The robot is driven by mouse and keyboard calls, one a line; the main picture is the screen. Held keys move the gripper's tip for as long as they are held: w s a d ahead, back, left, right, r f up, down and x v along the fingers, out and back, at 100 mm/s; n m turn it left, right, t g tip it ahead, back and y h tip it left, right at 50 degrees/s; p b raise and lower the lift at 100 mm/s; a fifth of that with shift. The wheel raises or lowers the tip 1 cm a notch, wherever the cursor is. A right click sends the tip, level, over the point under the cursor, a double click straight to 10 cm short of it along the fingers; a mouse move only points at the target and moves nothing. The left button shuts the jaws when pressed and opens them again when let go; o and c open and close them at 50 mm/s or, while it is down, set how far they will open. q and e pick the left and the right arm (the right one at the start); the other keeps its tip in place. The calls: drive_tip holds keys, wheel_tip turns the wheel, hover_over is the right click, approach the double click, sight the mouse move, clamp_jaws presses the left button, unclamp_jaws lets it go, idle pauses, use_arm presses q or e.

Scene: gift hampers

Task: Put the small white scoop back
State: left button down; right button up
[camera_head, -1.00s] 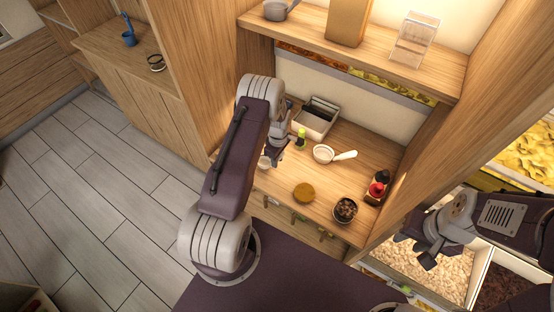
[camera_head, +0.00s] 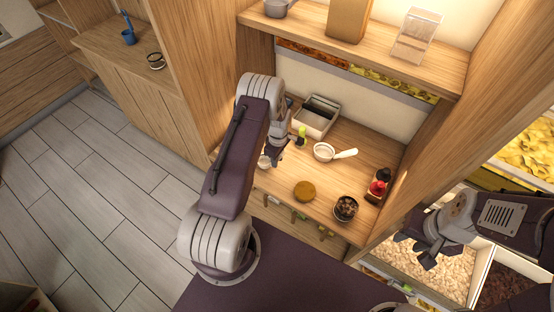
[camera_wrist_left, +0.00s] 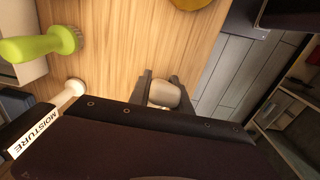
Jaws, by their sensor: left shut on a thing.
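My left gripper (camera_head: 268,158) is at the left front part of the wooden counter. It is shut on a small white cup-shaped thing, apparently the small white scoop (camera_head: 264,162). In the left wrist view the pale rounded scoop (camera_wrist_left: 163,94) sits between the two fingers; its handle is not clearly visible. A larger white scoop (camera_head: 323,152) with a long handle lies on the counter to the right. My right gripper (camera_head: 418,252) hangs in front of the bulk bins at the right, empty, with its fingers apart.
A grey bin (camera_head: 317,118) stands at the counter's back, with a green-handled brush (camera_wrist_left: 42,46) near it. A tan disc (camera_head: 304,190), a dark-filled bowl (camera_head: 345,207) and a red-and-black bottle (camera_head: 377,188) occupy the right front. A shelf (camera_head: 355,47) overhangs the counter.

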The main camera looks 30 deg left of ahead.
use_arm(q)
drive_tip(key=shift+w+f+b, duration=0.1)
drive_tip(key=shift+f+b, duration=0.5)
drive_tip(key=shift+b, duration=0.2)
idle(1.5)
drive_tip(key=c, duration=1.1)
unclamp_jaws()
wheel_tip(320, 180, up, 8)
drive_tip(key=shift+d+r+b, duration=0.1)
drive_tip(key=shift+b, duration=1)
drive_tip(key=shift+r, duration=0.45)
